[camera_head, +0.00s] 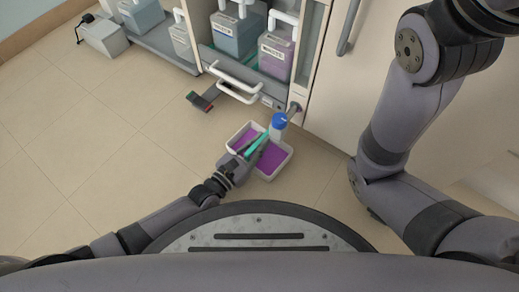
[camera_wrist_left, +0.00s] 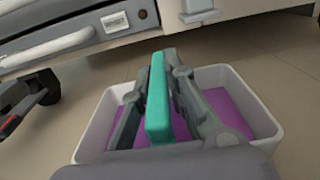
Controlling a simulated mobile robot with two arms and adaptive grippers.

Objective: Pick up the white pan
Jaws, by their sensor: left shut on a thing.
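The white pan (camera_head: 281,167) is on the tiled floor in the head view, with purple showing inside. It also shows in the left wrist view (camera_wrist_left: 92,128), where its rim surrounds the fingers on both sides. My left gripper (camera_head: 259,142) reaches over the pan. In the left wrist view my left gripper (camera_wrist_left: 160,95) is shut on a teal bar (camera_wrist_left: 157,100) that stands over the middle of the pan. I cannot tell whether this bar is part of the pan. The fingers and bar hide part of the pan's inside. My right gripper is out of view.
A bottle with a blue cap (camera_head: 279,121) shows at the pan's far edge. Behind it is an open cabinet with labelled blue (camera_head: 234,35) and purple (camera_head: 275,55) containers and a pull-out handle (camera_head: 236,82).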

